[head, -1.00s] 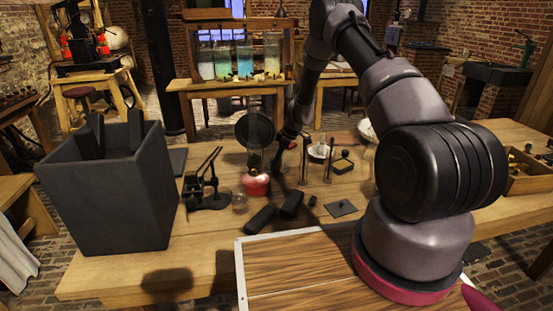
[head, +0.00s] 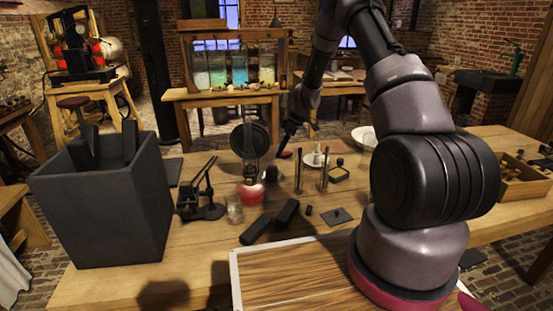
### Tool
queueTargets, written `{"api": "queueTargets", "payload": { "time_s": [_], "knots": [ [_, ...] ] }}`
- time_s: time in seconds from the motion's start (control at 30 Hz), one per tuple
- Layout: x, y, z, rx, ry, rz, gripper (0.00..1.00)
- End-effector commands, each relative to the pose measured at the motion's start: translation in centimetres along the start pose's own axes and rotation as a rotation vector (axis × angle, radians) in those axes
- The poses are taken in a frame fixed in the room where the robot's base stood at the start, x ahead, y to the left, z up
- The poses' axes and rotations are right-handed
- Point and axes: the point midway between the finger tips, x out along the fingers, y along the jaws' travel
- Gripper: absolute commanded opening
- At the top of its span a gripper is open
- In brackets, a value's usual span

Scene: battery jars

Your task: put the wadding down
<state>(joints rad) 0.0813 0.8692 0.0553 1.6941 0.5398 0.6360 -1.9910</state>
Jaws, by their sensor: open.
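My gripper (head: 287,150) is small and dark at the far end of my arm, low over the back part of the workbench (head: 200,285). Its fingers are hard to make out, and I see nothing held between them. A small white dish (head: 311,163) with something pale in it lies just to the right of the gripper. I cannot pick out the wadding with certainty; the pale matter in the dish is too small to tell.
A large grey bin (head: 105,210) holding dark blocks stands at left. A red-based lamp (head: 250,194), a glass (head: 234,209), dark bars (head: 287,211) and a flat dark plate (head: 337,217) crowd the middle. A wooden tray (head: 525,183) is at right. Liquid-filled jars (head: 240,68) stand behind.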

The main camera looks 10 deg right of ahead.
Motion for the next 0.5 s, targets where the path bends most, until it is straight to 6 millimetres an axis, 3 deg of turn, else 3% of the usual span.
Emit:
{"api": "queueTargets", "payload": {
  "time_s": [0.33, 0.43, 0.5],
  "knots": [
    [-2.7, -0.1, -0.3, 0.011, 0.0, 0.006, 0.81],
    [-5.7, -0.5, -1.5, 0.058, 0.002, 0.026, 0.81],
    [-9.0, -1.3, -2.7, 0.116, 0.004, 0.048, 0.81]
  ]
}}
